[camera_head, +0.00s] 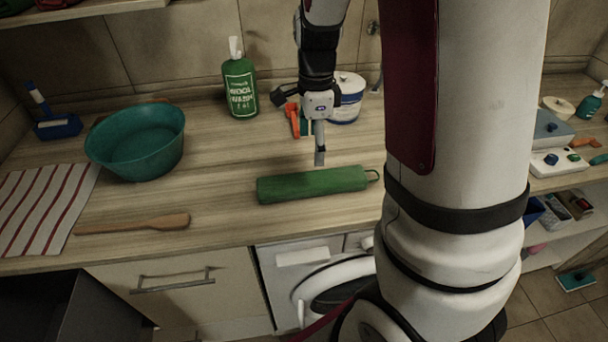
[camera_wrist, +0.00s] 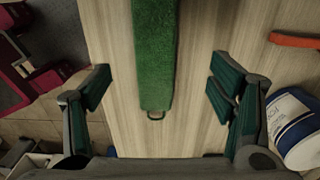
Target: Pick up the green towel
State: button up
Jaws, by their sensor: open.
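The green towel (camera_head: 312,185) is rolled into a long cylinder with a small loop at its right end. It lies on the wooden counter in front of my gripper (camera_head: 319,150). In the wrist view the towel (camera_wrist: 155,60) runs down from the top edge, and its loop end lies between the two fingers. My gripper (camera_wrist: 160,92) is open and empty, with a finger on each side of the towel's line and gaps on both sides. In the head view my gripper is just behind and above the towel, not seen touching it.
A teal basin (camera_head: 137,142), a wooden spoon (camera_head: 133,224) and a striped cloth (camera_head: 43,210) are on the left. A green bottle (camera_head: 240,87) stands at the back. An orange-handled item (camera_head: 292,119) and a white-and-blue tub (camera_head: 347,99) are close behind my gripper. The counter's front edge is near the towel.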

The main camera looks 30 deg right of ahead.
send_over(313, 179)
jog(key=f, duration=0.5)
jog(key=shift+w+d+f, duration=0.25)
jog(key=shift+w, duration=0.15)
jog(key=f, duration=0.4)
jog(key=shift+s+a+f, duration=0.2)
jog(key=shift+s, duration=0.2)
jog(key=shift+f, duration=0.6)
jog(key=shift+c, duration=0.6)
jog(key=c, duration=1.2)
